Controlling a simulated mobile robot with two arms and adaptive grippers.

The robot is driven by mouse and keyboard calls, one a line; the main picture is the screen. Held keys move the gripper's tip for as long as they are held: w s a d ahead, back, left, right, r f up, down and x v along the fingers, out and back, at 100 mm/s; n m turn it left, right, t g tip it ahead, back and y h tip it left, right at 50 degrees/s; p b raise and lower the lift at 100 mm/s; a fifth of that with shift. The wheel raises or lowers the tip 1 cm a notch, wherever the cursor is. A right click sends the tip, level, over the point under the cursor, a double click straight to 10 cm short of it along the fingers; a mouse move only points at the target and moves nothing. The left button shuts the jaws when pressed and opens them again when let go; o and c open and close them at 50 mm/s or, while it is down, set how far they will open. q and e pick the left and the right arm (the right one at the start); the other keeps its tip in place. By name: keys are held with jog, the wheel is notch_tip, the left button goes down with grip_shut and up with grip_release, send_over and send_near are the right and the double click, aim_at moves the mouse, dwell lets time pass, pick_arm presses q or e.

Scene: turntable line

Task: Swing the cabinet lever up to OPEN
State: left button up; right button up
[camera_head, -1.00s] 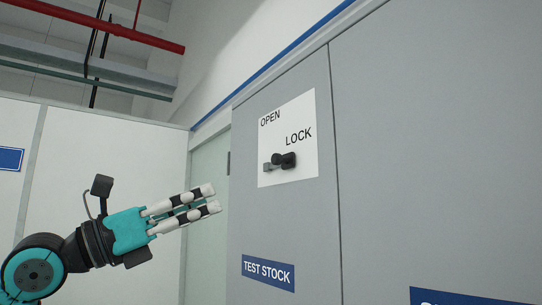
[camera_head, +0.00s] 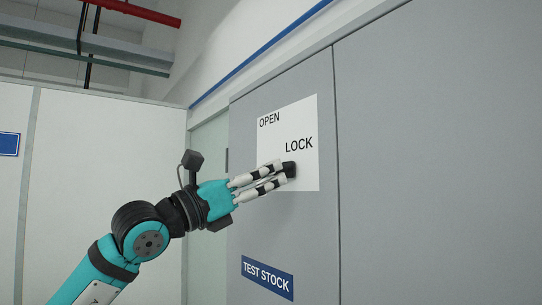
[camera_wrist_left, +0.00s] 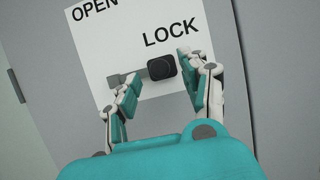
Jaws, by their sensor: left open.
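The cabinet lever (camera_wrist_left: 161,68) is black with a grey arm that points left, below the word LOCK on a white plate (camera_head: 304,115). The word OPEN is at the plate's upper left. In the head view the lever (camera_head: 290,169) is mostly hidden behind my left gripper (camera_head: 281,171); only the black part shows past the fingertips. In the left wrist view my left gripper (camera_wrist_left: 158,72) is open, with one finger on each side of the lever. I cannot tell whether a finger touches it. My right gripper is not in view.
The grey cabinet door (camera_head: 270,225) carries a blue TEST STOCK label (camera_head: 267,278) below the lever. Another grey panel (camera_head: 430,150) stands to the right. A white wall (camera_head: 100,190) is at the left. The space in front of the cabinet looks clear.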

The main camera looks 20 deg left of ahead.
pick_arm(q)
jog(key=shift+p+x, duration=0.3)
jog(key=shift+x, duration=0.75)
grip_shut()
